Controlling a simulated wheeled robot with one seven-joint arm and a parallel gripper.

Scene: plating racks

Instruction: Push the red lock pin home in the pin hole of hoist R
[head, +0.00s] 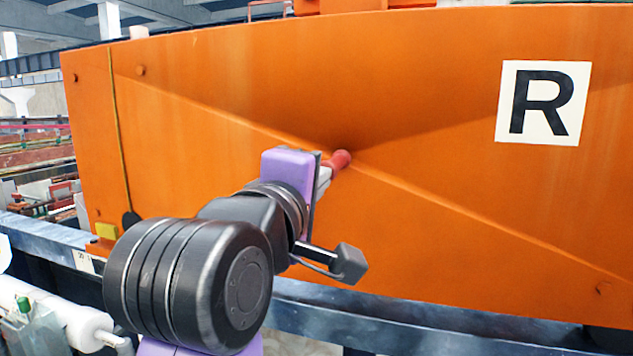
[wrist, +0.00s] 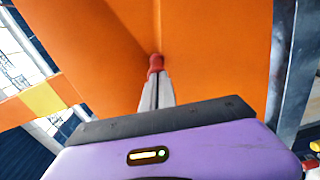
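The red lock pin (head: 341,159) is at the orange face of hoist R (head: 450,200), beside a shaded crease. Only its red part shows; the pin hole and any shaft are hidden. My gripper (head: 327,172) points at the face with its fingertips right at the pin. In the wrist view, the pin (wrist: 156,63) is straight ahead at the ends of my gripper's fingers (wrist: 157,82). The fingers are close together with only a thin gap. I cannot tell whether the pin's end is between the fingertips or against them.
A white plate with a black R (head: 543,102) is on the panel's upper right. A blue-grey rail (head: 430,324) runs below the panel. A yellow block (head: 106,231) sits near the lower left edge. White pipes (head: 60,318) are at the lower left.

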